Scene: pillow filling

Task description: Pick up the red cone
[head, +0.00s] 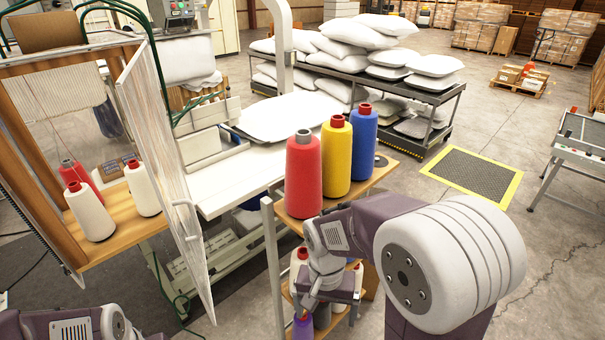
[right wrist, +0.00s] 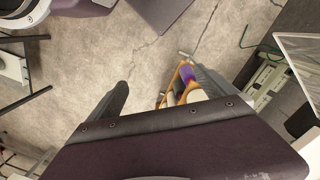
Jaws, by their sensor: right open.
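A red cone (head: 303,175) of thread stands upright on the top board of a small wooden stand, left of a yellow cone (head: 336,156) and a blue cone (head: 363,142). Another red cone (head: 80,176) stands in the open cabinet at the left, partly behind a white cone. My right gripper (head: 312,298) points down below the top board, lower than the red cone and apart from it. In the right wrist view its two fingers (right wrist: 162,92) are spread with nothing held. Only part of my left arm shows at the lower left; its gripper is out of view.
The stand's lower shelf holds more cones, including a purple cone (head: 303,326), partly hidden by my right arm. The cabinet's clear door (head: 165,180) stands open between cabinet and stand. A white table (head: 235,185) lies behind; pillows (head: 350,35) fill a rack.

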